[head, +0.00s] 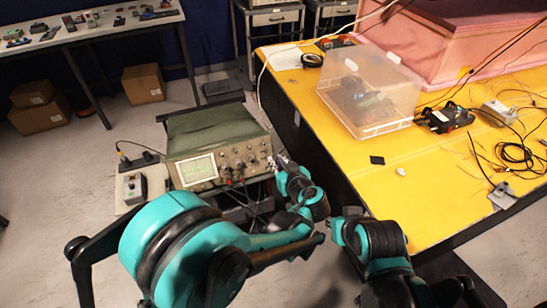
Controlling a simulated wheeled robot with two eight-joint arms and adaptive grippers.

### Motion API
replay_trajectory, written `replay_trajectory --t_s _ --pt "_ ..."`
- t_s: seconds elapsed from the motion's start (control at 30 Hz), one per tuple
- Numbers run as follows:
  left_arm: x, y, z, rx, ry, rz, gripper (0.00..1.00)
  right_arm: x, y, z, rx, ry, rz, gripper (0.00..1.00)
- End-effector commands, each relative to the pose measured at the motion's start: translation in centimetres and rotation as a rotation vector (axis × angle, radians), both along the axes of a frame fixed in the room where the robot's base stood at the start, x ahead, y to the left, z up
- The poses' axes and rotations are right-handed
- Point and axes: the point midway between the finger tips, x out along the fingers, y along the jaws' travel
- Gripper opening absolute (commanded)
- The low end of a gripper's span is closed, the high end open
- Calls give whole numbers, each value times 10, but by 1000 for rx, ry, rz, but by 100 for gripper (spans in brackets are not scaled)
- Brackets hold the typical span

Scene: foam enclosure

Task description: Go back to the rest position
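My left arm is teal and black and comes in from the lower left in the head view. Its gripper (280,163) is in front of the right side of the oscilloscope (215,145), near its knobs. I cannot tell whether it touches the oscilloscope. The gripper looks small and dark, and the gap between its fingers is not clear. Nothing clearly shows in it. My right arm is at the lower right, in front of the table edge. Its end (337,228) points left, and its fingers are not clear.
A yellow table (430,180) fills the right, with a clear plastic box (395,75), a pink foam enclosure (470,35) and loose cables (515,155). A small device (132,186) stands left of the oscilloscope. Cardboard boxes (143,84) sit on the floor at the back left. Open floor lies at the left.

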Motion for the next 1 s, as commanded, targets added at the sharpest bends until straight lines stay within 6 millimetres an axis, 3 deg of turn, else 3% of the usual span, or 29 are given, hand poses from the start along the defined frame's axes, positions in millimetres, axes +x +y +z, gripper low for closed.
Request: replay_trajectory --t_s 0.53,0.63,0.73,0.83,1.0 --pt "-3 -1 2 0 0 1 15 0 0 0 0 0 0 15" --pt "-4 8 4 4 19 5 15 0 0 0 0 0 0 15" --pt "-9 35 11 18 82 11 15 0 0 0 0 0 0 15" --pt "-23 78 20 35 188 10 15 0 0 0 0 0 0 15" --pt "-69 148 30 31 372 -33 15 0 0 0 0 0 0 15"
